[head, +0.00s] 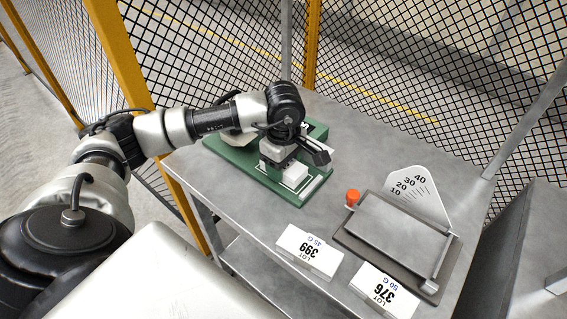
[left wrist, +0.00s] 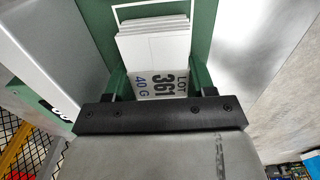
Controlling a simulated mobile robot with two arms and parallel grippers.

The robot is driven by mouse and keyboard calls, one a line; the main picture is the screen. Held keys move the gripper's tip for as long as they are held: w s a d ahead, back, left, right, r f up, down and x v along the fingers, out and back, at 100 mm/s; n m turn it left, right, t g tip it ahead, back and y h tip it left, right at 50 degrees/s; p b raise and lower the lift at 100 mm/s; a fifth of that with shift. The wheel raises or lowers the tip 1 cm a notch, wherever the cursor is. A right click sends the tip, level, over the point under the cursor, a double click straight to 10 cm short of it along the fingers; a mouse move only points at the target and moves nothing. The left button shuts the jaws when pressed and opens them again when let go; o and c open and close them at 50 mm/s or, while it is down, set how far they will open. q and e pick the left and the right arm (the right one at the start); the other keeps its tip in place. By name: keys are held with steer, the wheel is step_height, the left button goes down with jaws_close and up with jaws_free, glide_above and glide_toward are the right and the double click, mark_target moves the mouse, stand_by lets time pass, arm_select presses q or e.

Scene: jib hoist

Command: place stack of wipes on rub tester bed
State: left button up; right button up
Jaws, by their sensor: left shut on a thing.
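The green rub tester (head: 240,157) stands at the back left of the grey table; its green bed also shows in the left wrist view (left wrist: 205,25), with a white outline on it. My left gripper (head: 284,160) is over the bed, shut on a white stack of wipes (head: 294,175). In the left wrist view the stack (left wrist: 155,48) shows layered sheets and a label reading LOT 361, 40 G, between the fingers (left wrist: 160,90). The stack lies at or just above the outline; I cannot tell whether it touches the bed. My right gripper is not in view.
Two white stacks, LOT 399 (head: 309,251) and LOT 376 (head: 384,291), lie at the table's front edge. A grey plate device (head: 400,235) with a numbered scale (head: 418,194) and orange knob (head: 352,197) stands at right. Mesh fencing (head: 400,60) is behind the table.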

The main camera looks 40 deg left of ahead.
arm_select(q)
steer(key=o, duration=0.9)
steer(key=shift+o, duration=0.2)
step_height(320, 180, up, 12)
steer(key=shift+r, duration=0.15)
